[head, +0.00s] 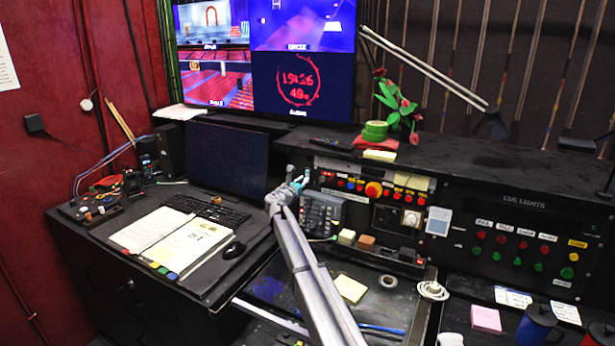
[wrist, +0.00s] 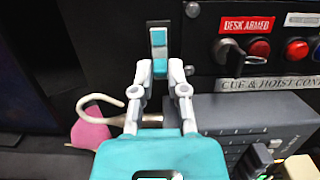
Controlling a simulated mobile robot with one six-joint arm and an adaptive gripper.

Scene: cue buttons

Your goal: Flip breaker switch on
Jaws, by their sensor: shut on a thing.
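My gripper (wrist: 160,70) is closed on the lower part of the lever, one finger on each side. In the head view my gripper (head: 300,181) is at the left end of the control panel, beside the monitor. The lever's lower end is partly hidden between the fingers, and I cannot tell its on or off position.
A pink object (wrist: 90,132) and a pale hook (wrist: 101,106) lie left of my gripper.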

